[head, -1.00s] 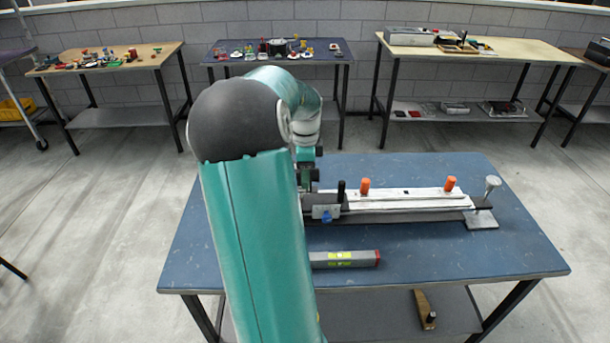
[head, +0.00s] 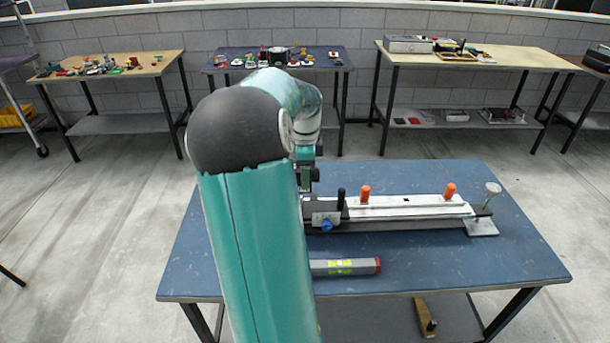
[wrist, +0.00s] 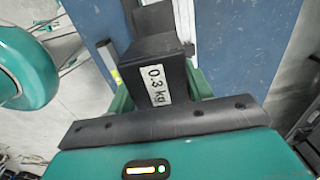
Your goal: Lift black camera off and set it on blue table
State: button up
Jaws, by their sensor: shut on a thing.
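The black camera (wrist: 150,50), a dark block with a white "0.3 kg" label, sits between the green fingers of my gripper (wrist: 160,90) in the wrist view. My gripper is shut on it. In the head view my arm hides most of the gripper and camera; only dark parts show beside the arm, near the left end of the slider rail (head: 410,211). I cannot tell whether the camera touches its mount. The blue table (head: 440,262) lies under the rail and also shows in the wrist view (wrist: 245,40).
Two orange handles (head: 365,193) stand upright on the rail. A grey spirit level (head: 345,267) lies on the table in front of it. The front right of the tabletop is clear. Back tables (head: 110,65) with loose items stand along the wall.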

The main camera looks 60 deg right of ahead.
notch_tip(320, 180, up, 12)
jog(key=shift+r, duration=0.2)
dwell(1.7)
dwell(0.3)
